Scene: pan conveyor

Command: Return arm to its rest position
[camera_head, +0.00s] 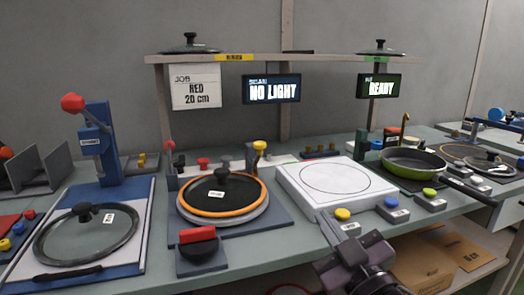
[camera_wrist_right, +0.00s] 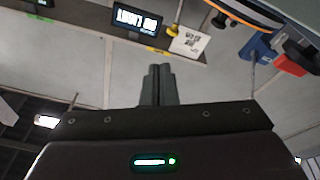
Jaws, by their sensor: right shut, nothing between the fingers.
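My right gripper (camera_head: 337,227) is at the lower middle right of the head view, over the front edge of the workbench, just in front of the white square plate (camera_head: 292,186). Its fingers (camera_wrist_right: 158,86) are shut together and empty in the right wrist view. That view looks tilted, with the wall, the shelf and the sign in its upper part. My left gripper does not show in either view.
The workbench (camera_head: 258,257) carries a glass lid (camera_head: 60,245) on a blue-edged board, an orange-rimmed lid (camera_head: 240,185), a red-topped block (camera_head: 203,258) and a green pan (camera_head: 400,165). Yellow and blue buttons sit near my right gripper. Cardboard (camera_head: 425,262) lies on a lower shelf.

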